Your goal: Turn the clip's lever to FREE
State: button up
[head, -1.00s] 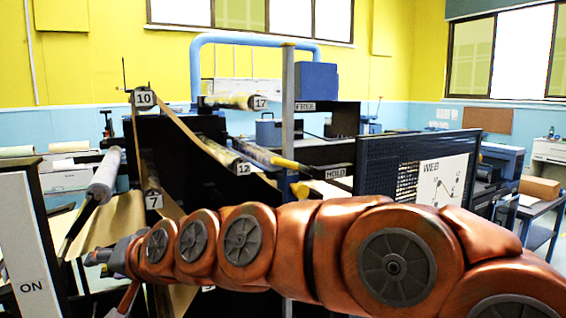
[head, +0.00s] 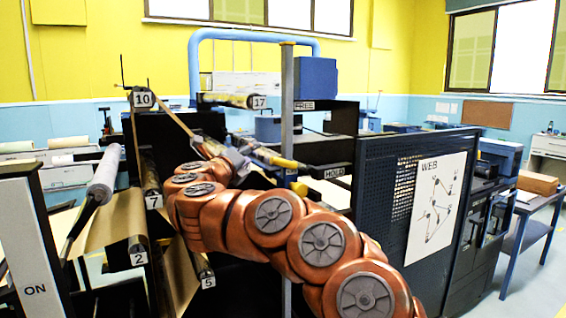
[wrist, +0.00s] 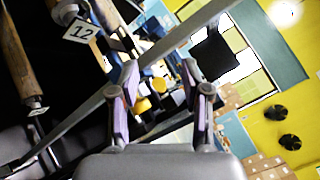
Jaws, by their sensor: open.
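The clip's lever (head: 282,161) seems to be the yellow-ended bar beside the grey post (head: 287,118) in the head view. It lies near level, its yellow end toward the HOLD label (head: 335,172) and below the FREE label (head: 304,106). My gripper (head: 238,158) is left of the post, partly hidden by my own arm. In the wrist view my gripper (wrist: 164,85) is open, with nothing clearly gripped. Yellow parts (wrist: 157,85) show beyond and between its fingers; I cannot tell which is the lever or whether anything touches.
A long grey bar crosses the wrist view close to the fingers. The roller plate marked 12 (wrist: 80,32) is at upper left there. In the head view a dark perforated panel with a WEB chart (head: 440,200) stands right of my arm. Kraft web and rollers lie left.

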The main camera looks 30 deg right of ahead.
aim_at(279, 165)
jog(key=s+d+f+m+g, duration=0.1)
jog(key=d+f+g, duration=0.1)
jog(key=s+d+f+m+g+h, duration=0.1)
jog(key=f+m+g, duration=0.1)
jog(key=shift+s+d, duration=0.4)
jog(key=p+x, duration=0.2)
jog(key=x, duration=0.4)
jog(key=shift+w+d+r+p, duration=0.1)
jog(key=shift+d+p, duration=0.15)
jog(key=shift+p, duration=0.15)
jog(key=shift+w+d, duration=0.2)
jog(key=shift+d, duration=0.3)
jog(key=shift+c, duration=0.4)
grip_shut()
